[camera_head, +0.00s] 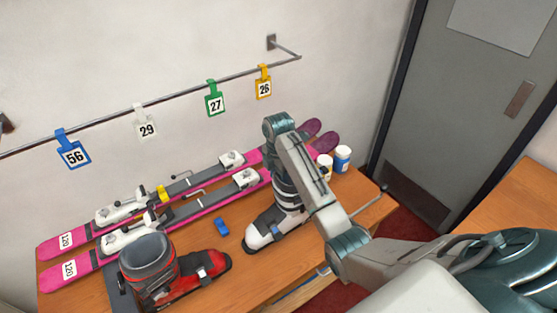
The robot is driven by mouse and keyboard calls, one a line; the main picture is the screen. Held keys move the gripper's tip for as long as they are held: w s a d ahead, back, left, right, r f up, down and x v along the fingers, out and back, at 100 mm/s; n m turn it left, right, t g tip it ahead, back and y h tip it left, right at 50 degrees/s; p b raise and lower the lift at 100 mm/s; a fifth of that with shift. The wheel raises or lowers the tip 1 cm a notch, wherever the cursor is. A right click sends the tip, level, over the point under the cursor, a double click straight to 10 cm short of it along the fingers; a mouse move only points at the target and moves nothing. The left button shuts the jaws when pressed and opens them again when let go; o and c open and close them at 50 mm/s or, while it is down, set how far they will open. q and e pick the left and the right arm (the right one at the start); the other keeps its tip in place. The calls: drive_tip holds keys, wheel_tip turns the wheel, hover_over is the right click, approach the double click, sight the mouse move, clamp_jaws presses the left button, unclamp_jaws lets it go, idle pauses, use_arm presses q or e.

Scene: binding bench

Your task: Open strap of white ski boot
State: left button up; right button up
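The white ski boot (264,234) stands on the wooden bench, its toe toward the lower left. Its lower shell shows. Its upper cuff and strap are mostly hidden behind my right arm. My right arm (313,180) comes in from the right, rises over the bench and bends down at the boot's upper part. The fingers of my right gripper are hidden there, so I cannot see whether they touch the strap or are open. My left gripper is not in view.
A red and black ski boot (189,272) stands left of the white one. Two pink skis (72,268) lie behind them. A small blue object (221,226) lies between the boots. A blue-and-white jar (343,158) stands at the back right. Numbered tags hang from a rail (185,98).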

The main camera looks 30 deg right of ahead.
drive_tip(key=shift+s+a+f, duration=0.2)
drive_tip(key=shift+s+f, duration=0.1)
drive_tip(key=shift+f, duration=0.2)
drive_tip(key=c, duration=0.8)
drive_tip(key=shift+r, duration=0.1)
clamp_jaws()
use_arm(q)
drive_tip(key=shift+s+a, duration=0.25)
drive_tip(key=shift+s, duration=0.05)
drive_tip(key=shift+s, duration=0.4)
